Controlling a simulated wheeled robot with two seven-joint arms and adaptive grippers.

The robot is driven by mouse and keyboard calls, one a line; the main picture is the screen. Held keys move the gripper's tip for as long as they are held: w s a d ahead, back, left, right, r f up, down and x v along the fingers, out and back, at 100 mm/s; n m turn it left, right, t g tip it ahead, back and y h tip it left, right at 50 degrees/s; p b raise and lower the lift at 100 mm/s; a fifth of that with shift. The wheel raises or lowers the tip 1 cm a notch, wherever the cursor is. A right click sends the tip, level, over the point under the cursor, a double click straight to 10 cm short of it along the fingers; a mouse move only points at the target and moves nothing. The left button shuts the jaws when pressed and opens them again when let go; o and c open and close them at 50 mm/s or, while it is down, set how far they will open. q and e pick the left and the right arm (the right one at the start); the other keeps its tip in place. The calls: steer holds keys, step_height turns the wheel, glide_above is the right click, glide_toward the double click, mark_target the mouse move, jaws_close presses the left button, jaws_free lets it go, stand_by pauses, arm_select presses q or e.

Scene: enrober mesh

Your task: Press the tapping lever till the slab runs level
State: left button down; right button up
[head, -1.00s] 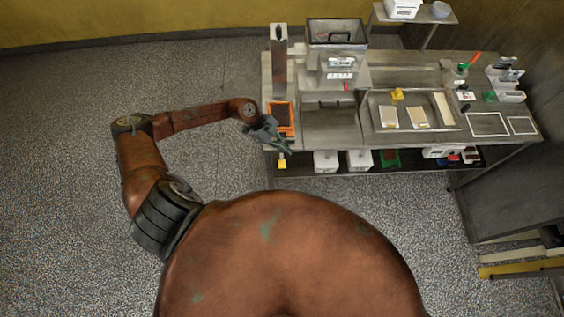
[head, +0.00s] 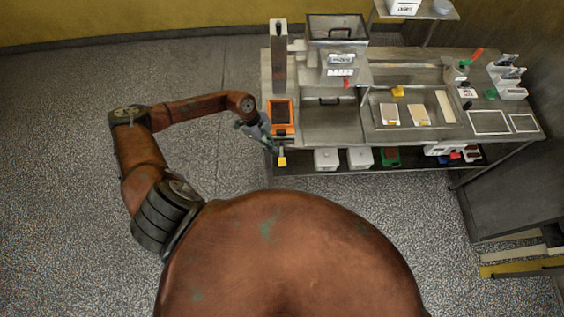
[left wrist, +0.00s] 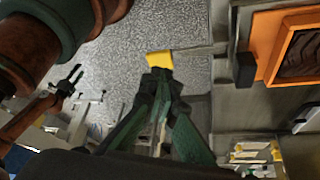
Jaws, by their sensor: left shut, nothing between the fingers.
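The tapping lever shows as a yellow pad (head: 282,161) at the table's front left edge, below the orange frame (head: 281,131). A dark brown slab (head: 281,112) lies inside that frame; I cannot tell whether it is level. My left gripper (head: 272,149) is shut and empty, just up and left of the yellow pad. In the left wrist view, the closed green fingertips (left wrist: 158,76) overlap the near edge of the yellow pad (left wrist: 158,59). Whether they touch it is unclear. The orange frame (left wrist: 262,40) is at the upper right there. My right gripper is out of view.
A tall metal post (head: 279,60) stands behind the orange frame, with a metal hopper (head: 337,28) to its right. Trays with pale slabs (head: 391,114) lie further right on the table (head: 330,125). White tubs (head: 326,159) sit on the lower shelf. The floor at left is clear.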

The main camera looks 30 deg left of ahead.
mark_target(281, 161)
arm_select(q)
steer(key=shift+b+x, duration=1.65)
steer(key=shift+x, duration=0.8)
